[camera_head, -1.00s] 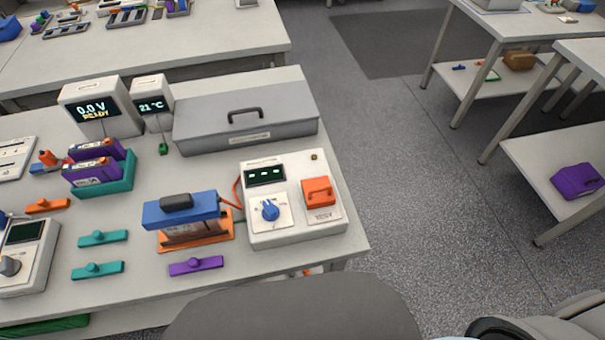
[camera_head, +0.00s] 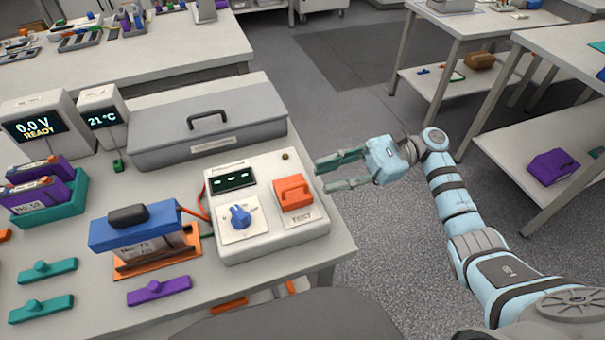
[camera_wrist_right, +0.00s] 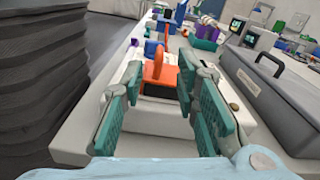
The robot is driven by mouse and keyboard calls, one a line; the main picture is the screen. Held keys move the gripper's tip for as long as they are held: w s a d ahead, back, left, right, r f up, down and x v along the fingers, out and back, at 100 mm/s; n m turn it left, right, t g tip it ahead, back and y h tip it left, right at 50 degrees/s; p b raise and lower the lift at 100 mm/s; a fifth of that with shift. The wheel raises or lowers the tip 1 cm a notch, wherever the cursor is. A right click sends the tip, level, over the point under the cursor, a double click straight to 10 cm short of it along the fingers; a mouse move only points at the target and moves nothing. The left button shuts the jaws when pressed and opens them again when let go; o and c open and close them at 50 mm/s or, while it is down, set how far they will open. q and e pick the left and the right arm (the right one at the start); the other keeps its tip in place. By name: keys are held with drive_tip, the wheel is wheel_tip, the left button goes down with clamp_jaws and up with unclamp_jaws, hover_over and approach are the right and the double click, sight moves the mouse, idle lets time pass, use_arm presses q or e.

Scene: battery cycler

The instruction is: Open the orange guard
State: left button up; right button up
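The orange guard (camera_head: 293,192) sits closed over the TEST area of the white cycler box (camera_head: 271,242), right of the blue knob (camera_head: 240,216). My right gripper (camera_head: 328,174) is open and empty, just right of the box, with its fingers pointing left toward the guard. In the right wrist view the orange guard (camera_wrist_right: 158,72) stands ahead between the two open teal fingers (camera_wrist_right: 160,112), a little beyond their tips and not touched. My left gripper is not in view.
A blue-topped battery holder (camera_head: 133,226) stands left of the box, with a purple bar (camera_head: 159,291) in front. A grey lidded case (camera_head: 207,126) lies behind the box.

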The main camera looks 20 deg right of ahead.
sight(302, 183)
drive_tip(key=a, duration=0.2)
drive_tip(key=a+p, duration=0.1)
drive_tip(key=a, duration=0.3)
drive_tip(key=shift+s+a, duration=0.2)
drive_tip(key=shift+s, duration=0.05)
drive_tip(key=shift+c, duration=0.4)
clamp_jaws()
